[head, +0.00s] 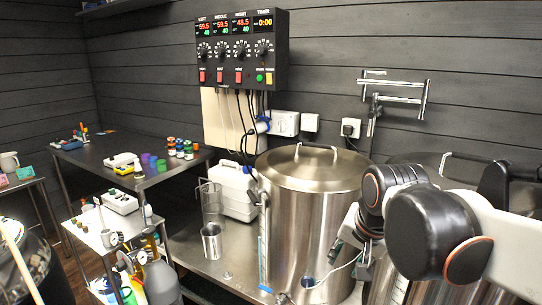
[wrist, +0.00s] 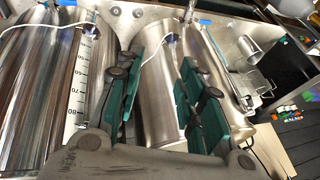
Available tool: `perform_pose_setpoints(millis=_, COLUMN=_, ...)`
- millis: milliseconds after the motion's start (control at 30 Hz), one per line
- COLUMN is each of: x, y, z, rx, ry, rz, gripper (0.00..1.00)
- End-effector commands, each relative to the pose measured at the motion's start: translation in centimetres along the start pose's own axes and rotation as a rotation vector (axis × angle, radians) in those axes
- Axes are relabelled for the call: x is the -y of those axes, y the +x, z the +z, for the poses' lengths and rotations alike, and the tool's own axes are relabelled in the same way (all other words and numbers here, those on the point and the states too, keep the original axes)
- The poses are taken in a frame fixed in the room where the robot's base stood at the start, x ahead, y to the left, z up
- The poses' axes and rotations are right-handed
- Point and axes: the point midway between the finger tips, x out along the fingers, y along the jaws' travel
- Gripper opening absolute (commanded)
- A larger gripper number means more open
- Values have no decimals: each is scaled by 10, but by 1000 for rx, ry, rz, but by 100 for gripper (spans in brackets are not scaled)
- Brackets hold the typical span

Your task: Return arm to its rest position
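My arm crosses the right side of the head view in front of the steel kettles. My gripper (wrist: 163,78) shows in the wrist view with its two green-padded fingers apart. Nothing is held between them; a steel vessel wall (wrist: 158,75) shows behind the gap. In the head view the gripper is small and partly hidden by the arm's dark joints, in front of the right part of the lidded kettle (head: 295,215).
A second large kettle (head: 400,290) stands behind my arm at right.

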Motion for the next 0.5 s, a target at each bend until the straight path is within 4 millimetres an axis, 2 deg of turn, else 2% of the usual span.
perform_pose_setpoints(millis=33, x=-13, y=-6, z=11, rx=-15, ry=-49, rz=-5, gripper=35)
perform_pose_setpoints(millis=300, x=-67, y=-19, z=60, rx=-101, ry=-345, rz=-22, gripper=35)
perform_pose_setpoints(millis=500, x=-93, y=-17, z=85, rx=-152, ry=-508, rz=-19, gripper=35)
